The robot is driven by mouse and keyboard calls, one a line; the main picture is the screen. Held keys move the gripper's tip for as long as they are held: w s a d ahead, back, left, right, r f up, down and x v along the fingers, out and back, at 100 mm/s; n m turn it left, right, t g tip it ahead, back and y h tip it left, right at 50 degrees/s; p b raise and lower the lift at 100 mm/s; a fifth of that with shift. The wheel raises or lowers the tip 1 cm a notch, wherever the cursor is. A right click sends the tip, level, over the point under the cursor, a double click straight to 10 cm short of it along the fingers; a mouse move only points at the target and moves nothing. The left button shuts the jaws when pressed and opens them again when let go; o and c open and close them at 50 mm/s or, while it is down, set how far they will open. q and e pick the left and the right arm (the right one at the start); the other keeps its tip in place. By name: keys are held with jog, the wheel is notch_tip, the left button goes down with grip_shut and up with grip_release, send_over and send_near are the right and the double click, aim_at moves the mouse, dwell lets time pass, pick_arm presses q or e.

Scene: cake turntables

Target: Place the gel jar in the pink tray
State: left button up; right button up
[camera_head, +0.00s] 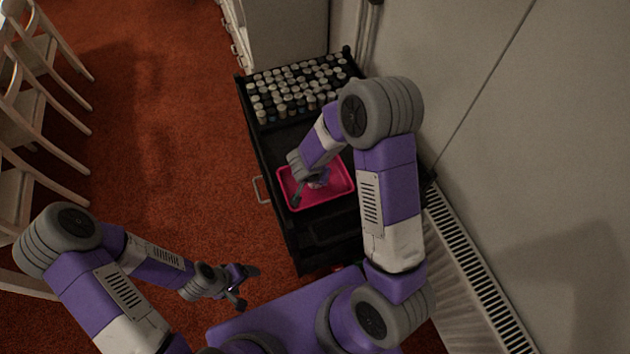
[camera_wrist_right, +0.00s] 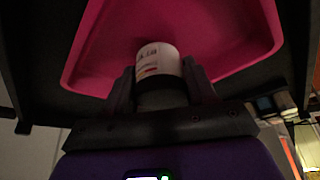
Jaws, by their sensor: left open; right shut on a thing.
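The pink tray (camera_head: 338,190) lies on the black cart in the head view, and fills the top of the right wrist view (camera_wrist_right: 225,75). My right gripper (camera_head: 313,186) is over the tray. In the right wrist view my right gripper (camera_wrist_right: 160,88) is shut on the gel jar (camera_wrist_right: 157,60), a white jar with dark and red print, held between its fingers. The jar is within the tray's outline; I cannot tell whether it touches the tray floor. In the head view the hand mostly hides the jar. My left gripper (camera_head: 245,285) is open and empty, low over the red carpet.
The black cart (camera_head: 268,170) holds many small jars (camera_head: 290,88) in a compartment at its far end. A wall and a radiator (camera_head: 475,270) stand to the right. Wooden chairs (camera_head: 30,110) are at the left. The red carpet (camera_head: 160,130) between is clear.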

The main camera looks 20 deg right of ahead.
jog(key=shift+f, duration=0.65)
pick_arm(q)
jog(key=shift+f, duration=0.4)
pick_arm(e)
jog(key=shift+r, duration=0.15)
jog(key=o, duration=1.1)
jog(key=shift+c, duration=0.2)
pick_arm(q)
notch_tip(320, 180, up, 7)
jog(key=p, duration=0.6)
jog(key=shift+f+p, duration=0.15)
jog(key=shift+p, duration=0.15)
pick_arm(e)
jog(key=v, duration=1.2)
